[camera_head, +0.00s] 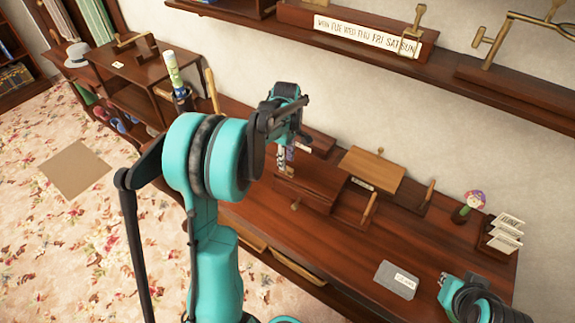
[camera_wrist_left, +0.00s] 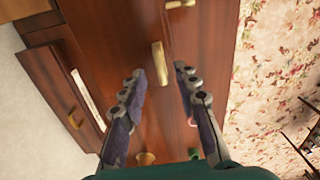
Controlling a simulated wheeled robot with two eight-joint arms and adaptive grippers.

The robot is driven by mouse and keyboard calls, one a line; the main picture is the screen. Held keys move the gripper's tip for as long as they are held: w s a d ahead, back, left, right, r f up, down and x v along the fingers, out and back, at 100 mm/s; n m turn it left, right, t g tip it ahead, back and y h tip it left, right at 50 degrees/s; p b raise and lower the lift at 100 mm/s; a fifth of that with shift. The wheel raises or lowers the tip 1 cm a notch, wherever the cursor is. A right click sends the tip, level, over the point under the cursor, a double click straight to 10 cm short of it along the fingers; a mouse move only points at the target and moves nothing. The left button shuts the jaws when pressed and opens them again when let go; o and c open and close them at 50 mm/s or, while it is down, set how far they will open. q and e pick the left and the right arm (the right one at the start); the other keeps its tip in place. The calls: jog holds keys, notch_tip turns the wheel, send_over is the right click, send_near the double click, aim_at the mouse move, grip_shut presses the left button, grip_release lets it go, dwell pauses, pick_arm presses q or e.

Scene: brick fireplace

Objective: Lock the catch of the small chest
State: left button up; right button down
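A reddish-brown wooden box that looks like the small chest (camera_head: 316,181) stands on the long desk, partly behind my left arm. A small tan peg (camera_head: 296,205) shows at its front and may be the catch. My left gripper (camera_head: 286,158) is over the left end of the box, pointing down. In the left wrist view its two fingers (camera_wrist_left: 160,72) are apart and empty. A pale tan bar (camera_wrist_left: 158,62) shows between and beyond the fingertips, apparently untouched; I cannot tell if it is the catch. My right gripper (camera_head: 446,288) shows partly at the lower right; its fingers are unclear.
The desk (camera_head: 345,249) also bears a light wooden box (camera_head: 371,170), a grey block (camera_head: 396,280), a small figure (camera_head: 470,203) and a card rack (camera_head: 500,236). A shelf (camera_head: 480,95) runs above along the wall. The desk's front middle is clear.

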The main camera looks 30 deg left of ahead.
pick_arm(q)
jog(key=shift+f, duration=1.2)
jog(key=shift+c, duration=0.4)
grip_shut()
